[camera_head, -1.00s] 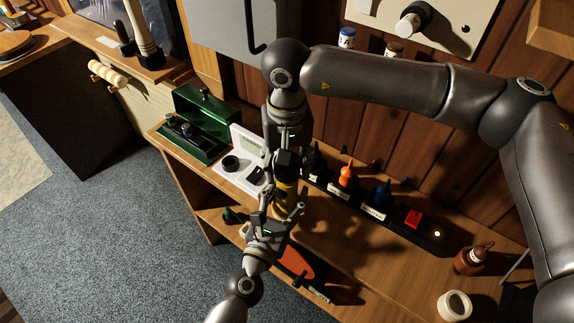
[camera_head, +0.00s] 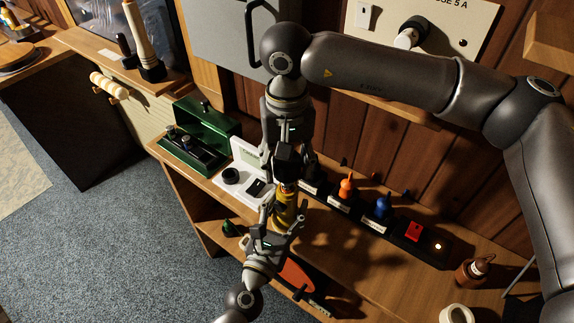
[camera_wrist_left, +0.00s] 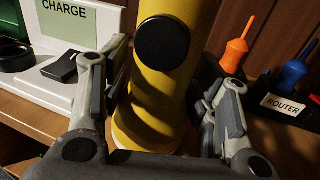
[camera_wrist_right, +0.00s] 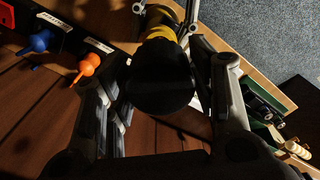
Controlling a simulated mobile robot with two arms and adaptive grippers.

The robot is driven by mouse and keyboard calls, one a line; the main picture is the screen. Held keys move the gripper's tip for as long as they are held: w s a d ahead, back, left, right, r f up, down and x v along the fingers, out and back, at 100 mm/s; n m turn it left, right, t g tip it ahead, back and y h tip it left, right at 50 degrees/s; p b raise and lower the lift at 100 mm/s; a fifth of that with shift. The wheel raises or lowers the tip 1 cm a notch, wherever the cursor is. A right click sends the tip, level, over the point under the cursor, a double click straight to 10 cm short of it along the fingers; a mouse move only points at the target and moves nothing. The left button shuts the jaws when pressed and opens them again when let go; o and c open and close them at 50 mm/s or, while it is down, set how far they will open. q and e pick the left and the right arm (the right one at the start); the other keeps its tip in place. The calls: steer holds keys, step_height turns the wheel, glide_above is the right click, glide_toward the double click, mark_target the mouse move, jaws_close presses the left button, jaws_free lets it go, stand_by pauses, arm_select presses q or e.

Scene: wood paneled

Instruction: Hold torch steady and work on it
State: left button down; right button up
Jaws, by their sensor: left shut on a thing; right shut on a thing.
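The yellow torch (camera_head: 284,212) stands upright above the workbench, between my two grippers. My left gripper (camera_head: 278,222) comes from below in the head view and is shut around the torch's yellow body. In the left wrist view the yellow body (camera_wrist_left: 150,98) with a round black button fills the space between the fingers. My right gripper (camera_head: 288,172) points down from above and is shut on the torch's dark top end. In the right wrist view that dark round end (camera_wrist_right: 162,88) sits between the fingers. The join between top and body is partly hidden by the fingers.
A white charge station (camera_head: 240,180) and a green open case (camera_head: 205,135) stand left of the torch.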

arm_select(q)
steer(key=c, duration=0.6)
jaws_free()
steer(key=shift+f, duration=0.3)
steer(key=shift+o, duration=0.8)
steer(key=shift+r, duration=0.1)
steer(key=shift+s+r, duration=0.1)
